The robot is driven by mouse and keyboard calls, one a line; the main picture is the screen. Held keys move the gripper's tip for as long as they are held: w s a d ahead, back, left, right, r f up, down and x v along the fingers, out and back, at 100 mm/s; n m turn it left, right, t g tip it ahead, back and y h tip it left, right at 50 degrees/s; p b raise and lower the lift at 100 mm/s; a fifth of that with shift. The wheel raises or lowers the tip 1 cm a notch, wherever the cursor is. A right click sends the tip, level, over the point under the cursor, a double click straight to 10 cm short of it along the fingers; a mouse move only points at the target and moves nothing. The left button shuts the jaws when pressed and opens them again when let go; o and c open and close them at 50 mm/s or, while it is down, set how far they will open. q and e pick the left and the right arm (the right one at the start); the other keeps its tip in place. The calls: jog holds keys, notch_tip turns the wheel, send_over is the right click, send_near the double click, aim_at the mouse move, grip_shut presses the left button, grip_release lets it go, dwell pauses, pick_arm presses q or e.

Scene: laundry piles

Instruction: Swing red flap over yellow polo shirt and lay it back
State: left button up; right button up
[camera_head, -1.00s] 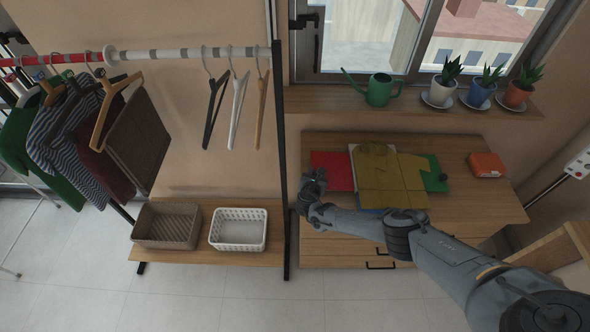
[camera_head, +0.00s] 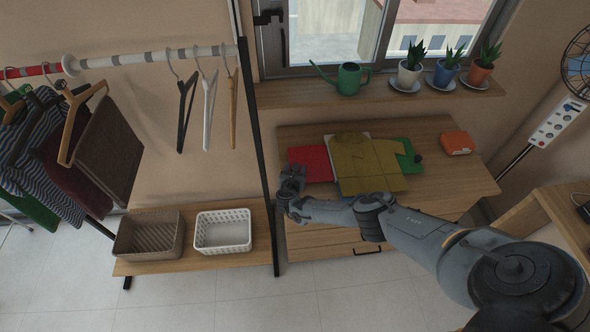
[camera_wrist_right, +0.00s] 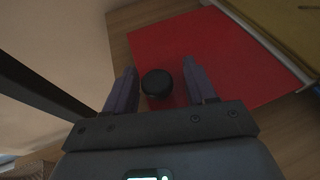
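The red flap (camera_head: 316,164) lies flat on the wooden dresser top, at the left of the folding board. The yellow polo shirt (camera_head: 366,165) is spread over the board's middle and partly over the green flap (camera_head: 408,152) on the right. My right gripper (camera_head: 292,176) is at the red flap's left edge. In the right wrist view my right gripper (camera_wrist_right: 160,88) is open, its fingers on either side of a round black knob (camera_wrist_right: 157,83) on the red flap (camera_wrist_right: 215,62). A gap shows beside the knob. My left gripper is out of view.
An orange box (camera_head: 457,142) stands at the dresser's right. A green watering can (camera_head: 349,79) and potted plants (camera_head: 445,70) stand on the sill behind. A clothes rack post (camera_head: 256,140) rises close to the left of my right gripper.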

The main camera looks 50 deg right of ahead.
jog(key=shift+w+a, duration=0.1)
jog(key=shift+a, duration=0.15)
jog(key=shift+s+a+r+p, duration=0.3)
jog(key=shift+a+r+p, duration=0.1)
jog(key=shift+p, duration=0.1)
jog(key=p+v, duration=0.4)
jog(key=v, duration=0.4)
jog(key=shift+s+a, duration=0.15)
jog(key=shift+a, duration=0.15)
jog(key=shift+s+a+r, duration=0.1)
jog(key=shift+s+a, duration=0.2)
jog(key=shift+a, duration=0.1)
jog(key=shift+r, duration=0.1)
